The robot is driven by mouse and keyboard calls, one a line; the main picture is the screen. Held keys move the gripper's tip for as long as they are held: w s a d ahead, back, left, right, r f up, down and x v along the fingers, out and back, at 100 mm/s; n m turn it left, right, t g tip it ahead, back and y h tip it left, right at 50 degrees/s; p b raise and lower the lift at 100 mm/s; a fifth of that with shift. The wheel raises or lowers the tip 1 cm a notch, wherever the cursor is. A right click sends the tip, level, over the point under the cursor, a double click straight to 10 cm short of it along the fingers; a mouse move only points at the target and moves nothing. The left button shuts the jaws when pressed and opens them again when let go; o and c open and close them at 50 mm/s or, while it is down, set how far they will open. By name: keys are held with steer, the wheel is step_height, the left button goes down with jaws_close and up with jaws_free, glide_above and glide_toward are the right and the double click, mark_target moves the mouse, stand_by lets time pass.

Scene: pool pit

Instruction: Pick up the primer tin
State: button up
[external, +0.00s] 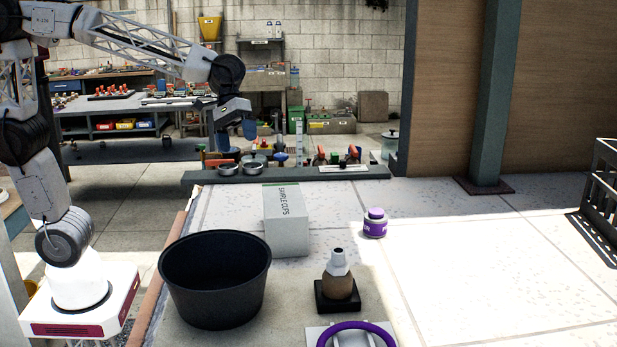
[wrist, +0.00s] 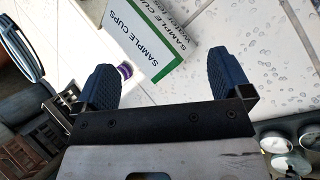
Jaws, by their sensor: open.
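A small purple tin with a white label band, probably the primer tin (external: 375,223), stands upright on the pale tiled surface in the external view, right of the white sample cups box (external: 287,222). Its label is too small to read. In the wrist view a small purple and white thing (wrist: 125,71), likely the same tin, shows beside the left finger, partly hidden at the box's edge. My gripper (external: 237,132) is open and empty, raised high behind and left of the box, well apart from the tin. Its two blue fingers (wrist: 162,66) are spread wide in the wrist view.
A black tub (external: 214,280) stands front left of the box. A brown and grey fitting on a black base (external: 338,285) and a purple ring (external: 355,330) are at the front. A dark crate (external: 604,185) is far right. The tiles right of the tin are clear.

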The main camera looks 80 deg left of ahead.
steer(key=w+d+f+n+t+h, duration=0.15)
steer(key=w+n, duration=0.25)
steer(key=w, duration=0.7)
steer(key=w+f+n+h, duration=0.2)
steer(key=w+n+h, duration=0.15)
steer(key=w, duration=0.75)
steer(key=w+f+n+t+h, duration=0.15)
steer(key=w+n, duration=0.25)
steer(key=w, duration=0.7)
glide_toward(375, 218)
steer(key=shift+w+f+g, duration=0.3)
steer(key=shift+w+f, duration=0.45)
steer(key=shift+x, duration=1.25)
steer(key=shift+x, duration=2.6)
steer(key=shift+f, duration=0.1)
